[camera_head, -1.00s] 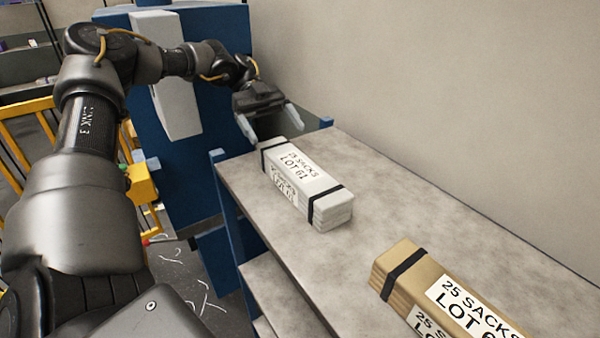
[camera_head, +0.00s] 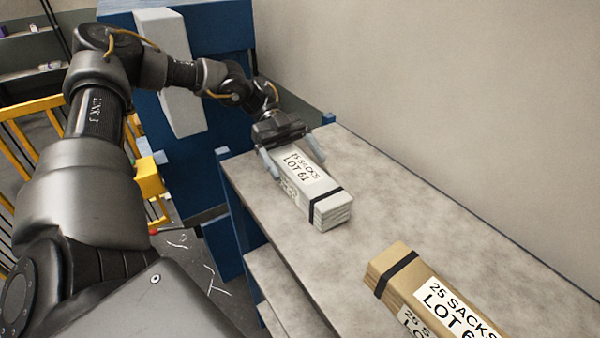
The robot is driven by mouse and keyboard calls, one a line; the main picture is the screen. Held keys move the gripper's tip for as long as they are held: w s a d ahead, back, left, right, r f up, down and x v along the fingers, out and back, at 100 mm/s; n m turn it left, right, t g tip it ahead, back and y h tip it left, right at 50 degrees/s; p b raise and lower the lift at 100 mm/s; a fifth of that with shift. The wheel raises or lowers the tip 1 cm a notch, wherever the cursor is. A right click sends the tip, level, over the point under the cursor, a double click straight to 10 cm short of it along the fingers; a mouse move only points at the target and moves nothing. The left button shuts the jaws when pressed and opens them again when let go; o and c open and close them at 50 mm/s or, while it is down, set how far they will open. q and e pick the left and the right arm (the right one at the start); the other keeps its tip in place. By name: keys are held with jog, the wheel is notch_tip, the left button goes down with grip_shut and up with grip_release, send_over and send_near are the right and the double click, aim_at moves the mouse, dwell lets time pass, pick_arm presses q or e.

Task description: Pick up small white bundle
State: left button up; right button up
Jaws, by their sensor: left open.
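The small white bundle (camera_head: 328,203) lies on the grey shelf top, with a dark strap near its front end and a label reading "25 SACKS LOT 61". My left gripper (camera_head: 291,166) is open at the bundle's far end, with one finger on each side of it. The gripper body hides the far end and its strap. I cannot tell whether the fingers touch the bundle. My right gripper is not in view.
A brown bundle (camera_head: 397,278) with a dark strap lies nearer on the same shelf top (camera_head: 430,215). A wall (camera_head: 430,90) runs along the right. A yellow railing (camera_head: 30,140) and a blue structure (camera_head: 225,35) stand at the left and back.

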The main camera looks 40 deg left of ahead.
pick_arm(q)
jog(key=c, duration=1.4)
jog(key=shift+w, duration=0.1)
jog(key=shift+r+b, duration=0.55)
jog(key=shift+b, duration=0.25)
jog(key=shift+r+b, duration=0.55)
jog(key=shift+b, duration=0.1)
jog(key=s+a+r+b, duration=0.6)
jog(key=s+a+r, duration=0.2)
jog(key=s+r, duration=0.2)
jog(key=shift+s+a+r, duration=0.25)
jog(key=shift+s+r, duration=0.1)
jog(key=shift+s, duration=0.3)
